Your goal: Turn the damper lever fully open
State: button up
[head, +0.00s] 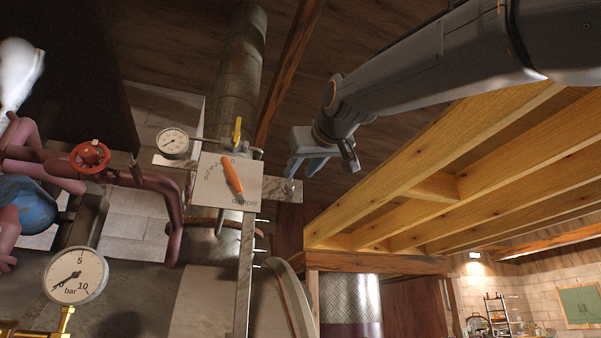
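The damper lever (232,174) has an orange handle and sits on a pale plate (250,185) marked "damper". The handle slants from upper left to lower right. Small marks show on the plate left of the handle, too small to read fully. My gripper (318,168) hangs right of the plate, apart from the lever. Its fingers look spread, with nothing seen between them.
A yellow lever (238,130) stands just above the plate. A round gauge (173,141), a red valve wheel (89,157) and a bar gauge (76,275) are at left. A thick flue pipe (236,65) rises behind. Wooden beams (440,165) lie at right.

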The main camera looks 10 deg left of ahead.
aim_at(232, 178)
jog(key=u, duration=1.45)
